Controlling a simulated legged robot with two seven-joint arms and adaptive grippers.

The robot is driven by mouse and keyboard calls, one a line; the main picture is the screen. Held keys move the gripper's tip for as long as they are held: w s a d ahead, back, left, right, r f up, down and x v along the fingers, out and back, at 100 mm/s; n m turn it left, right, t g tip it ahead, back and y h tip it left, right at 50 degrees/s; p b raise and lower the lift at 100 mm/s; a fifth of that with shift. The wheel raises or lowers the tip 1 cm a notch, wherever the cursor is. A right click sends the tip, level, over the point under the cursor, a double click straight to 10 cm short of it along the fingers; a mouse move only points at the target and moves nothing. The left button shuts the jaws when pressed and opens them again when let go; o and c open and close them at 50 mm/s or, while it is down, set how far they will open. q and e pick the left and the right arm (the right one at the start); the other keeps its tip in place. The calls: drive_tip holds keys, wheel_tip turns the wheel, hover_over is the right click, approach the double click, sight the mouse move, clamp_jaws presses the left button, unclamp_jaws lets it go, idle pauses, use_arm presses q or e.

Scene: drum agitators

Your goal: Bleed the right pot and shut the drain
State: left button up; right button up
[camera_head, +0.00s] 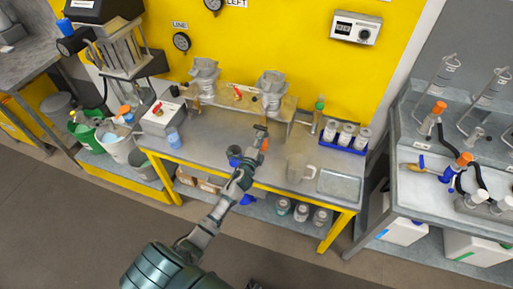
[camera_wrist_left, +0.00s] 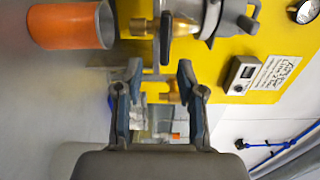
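The right pot (camera_head: 272,84), grey, sits on the shelf over the bench, beside the similar left pot (camera_head: 205,75). My left gripper (camera_head: 260,132) is in front of and below the right pot. In the left wrist view my left gripper (camera_wrist_left: 158,75) has its fingers apart with nothing between them. Ahead of it is a grey pot (camera_wrist_left: 212,20) with a brass fitting (camera_wrist_left: 182,26) and a dark lever (camera_wrist_left: 165,38). Whether the drain is open or shut cannot be told. An orange cup (camera_wrist_left: 72,27) stands nearby. My right gripper is not in view.
On the bench (camera_head: 220,130) are a dark blue cup (camera_head: 234,152), a clear jug (camera_head: 296,168), a flat tray (camera_head: 338,185) and a blue rack (camera_head: 343,146) with white-lidded jars. A control box (camera_head: 160,118) is at left. A yellow panel (camera_head: 270,40) stands behind.

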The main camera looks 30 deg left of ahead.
use_arm(q)
drive_tip(key=v, duration=0.5)
drive_tip(key=shift+s+d, duration=0.2)
drive_tip(key=shift+s, duration=0.15)
